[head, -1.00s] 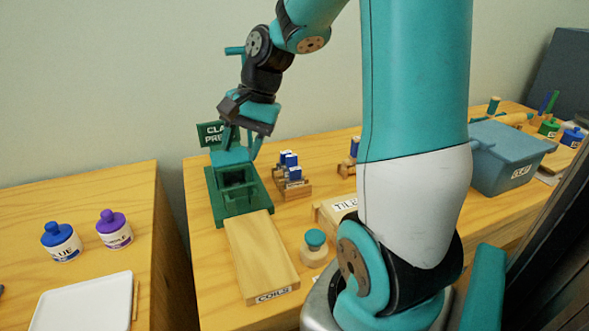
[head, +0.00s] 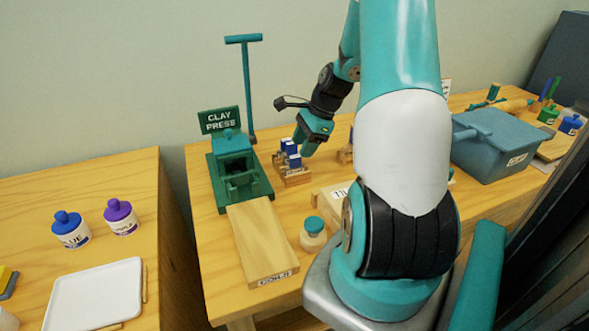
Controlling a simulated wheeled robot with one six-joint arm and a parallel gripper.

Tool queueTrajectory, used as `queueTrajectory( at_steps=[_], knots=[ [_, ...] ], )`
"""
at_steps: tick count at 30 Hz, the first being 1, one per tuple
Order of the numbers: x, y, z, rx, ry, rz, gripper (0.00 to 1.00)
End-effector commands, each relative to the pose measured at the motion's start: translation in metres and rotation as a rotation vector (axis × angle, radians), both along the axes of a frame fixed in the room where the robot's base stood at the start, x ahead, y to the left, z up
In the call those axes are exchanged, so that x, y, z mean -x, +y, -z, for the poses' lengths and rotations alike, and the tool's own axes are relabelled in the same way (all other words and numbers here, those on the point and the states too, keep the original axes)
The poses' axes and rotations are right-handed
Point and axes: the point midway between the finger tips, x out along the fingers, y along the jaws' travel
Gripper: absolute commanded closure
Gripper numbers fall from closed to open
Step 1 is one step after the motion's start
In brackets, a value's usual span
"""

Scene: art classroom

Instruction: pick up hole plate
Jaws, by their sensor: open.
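A small wooden rack (head: 292,177) on the table holds several pieces with blue tops (head: 291,153). They are too small to tell which of them, if any, is the hole plate. My gripper (head: 304,146) is open and points down just above and to the right of the blue-topped pieces. I cannot tell whether its fingers touch any of them. The green clay press (head: 238,185) stands left of the rack, with a tall teal T-shaped lever (head: 246,80) upright behind it.
A wooden board marked coils (head: 262,245) lies in front of the press, beside a teal-topped jar (head: 314,232). A box (head: 330,199) stands partly behind my arm. A blue-grey lidded bin (head: 490,150) is at the right. A side table (head: 100,175) holds blue and purple jars.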

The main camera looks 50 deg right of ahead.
Motion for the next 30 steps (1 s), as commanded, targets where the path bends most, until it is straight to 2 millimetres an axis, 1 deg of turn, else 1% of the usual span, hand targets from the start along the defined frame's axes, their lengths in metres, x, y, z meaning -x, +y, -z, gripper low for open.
queueTrajectory(
  at_steps=[1, 8, 12, 15, 18, 24, 25, 26, 27, 29, 30],
  knots=[
    [-0.002, 0.002, 0.006, -0.002, 0.002, -0.001, 0.53],
    [-0.006, 0.009, 0.021, -0.002, 0.002, -0.002, 0.53],
    [-0.012, 0.02, 0.04, -0.004, 0.003, -0.003, 0.53],
    [-0.016, 0.022, 0.052, -0.002, 0.002, -0.002, 0.53],
    [-0.018, 0.024, 0.058, 0.0, 0.001, 0.0, 0.53],
    [-0.018, 0.024, 0.059, 0.001, 0.0, 0.0, 0.53],
    [-0.018, 0.024, 0.059, 0.001, 0.0, 0.0, 0.55],
    [-0.018, 0.024, 0.059, 0.001, 0.0, 0.0, 0.62],
    [-0.018, 0.023, 0.059, 0.001, -0.001, -0.001, 0.72],
    [-0.018, 0.023, 0.059, 0.0, -0.001, 0.0, 0.85],
    [-0.018, 0.023, 0.059, 0.001, -0.001, -0.001, 0.95]
  ],
)
